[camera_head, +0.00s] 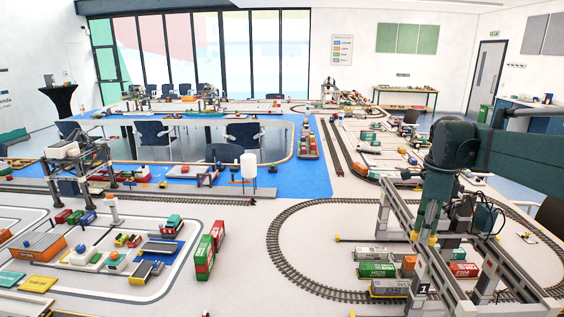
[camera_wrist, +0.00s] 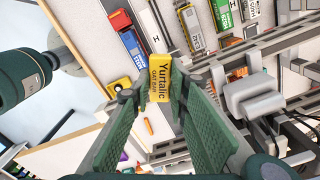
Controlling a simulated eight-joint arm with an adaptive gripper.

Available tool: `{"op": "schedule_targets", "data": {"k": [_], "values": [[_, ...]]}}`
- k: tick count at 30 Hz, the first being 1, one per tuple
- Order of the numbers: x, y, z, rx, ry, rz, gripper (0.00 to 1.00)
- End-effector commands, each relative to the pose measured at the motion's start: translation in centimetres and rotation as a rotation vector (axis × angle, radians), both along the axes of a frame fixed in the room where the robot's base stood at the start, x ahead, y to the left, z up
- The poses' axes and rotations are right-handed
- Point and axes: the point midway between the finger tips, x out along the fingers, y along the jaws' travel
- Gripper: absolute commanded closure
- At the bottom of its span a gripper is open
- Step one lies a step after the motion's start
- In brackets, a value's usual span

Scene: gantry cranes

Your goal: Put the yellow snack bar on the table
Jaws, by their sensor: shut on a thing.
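The yellow snack bar (camera_wrist: 158,68), marked "Yurtalic oat bar", is between the green fingers of my gripper (camera_wrist: 160,84) in the wrist view. The fingers are shut on it, and its lower part is partly covered by them. The large white layout table (camera_head: 245,222) fills the front of the head view. Its pale top (camera_wrist: 88,42) and wooden edge also show in the wrist view. I cannot tell the gap between bar and table.
A grey gantry crane (camera_head: 445,262) stands at right, close to my arm. Its beams (camera_wrist: 262,48) also show in the wrist view. Containers, including a red and green stack (camera_head: 203,258), and a track loop (camera_head: 285,270) occupy the table. A bare patch lies left of the loop.

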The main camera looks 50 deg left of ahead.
Motion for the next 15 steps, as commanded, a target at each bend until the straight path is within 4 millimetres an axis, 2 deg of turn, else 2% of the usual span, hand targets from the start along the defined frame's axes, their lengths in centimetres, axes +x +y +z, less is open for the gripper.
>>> {"op": "schedule_targets", "data": {"k": [1, 3, 15], "values": [[-0.6, 1.8, -0.1, 0.000, 0.000, 0.017, 0.92], [-1.4, 3.9, -0.1, 0.000, 0.000, 0.036, 0.92], [-7.2, 15.8, -0.7, 0.000, 0.000, 0.147, 0.92]]}}
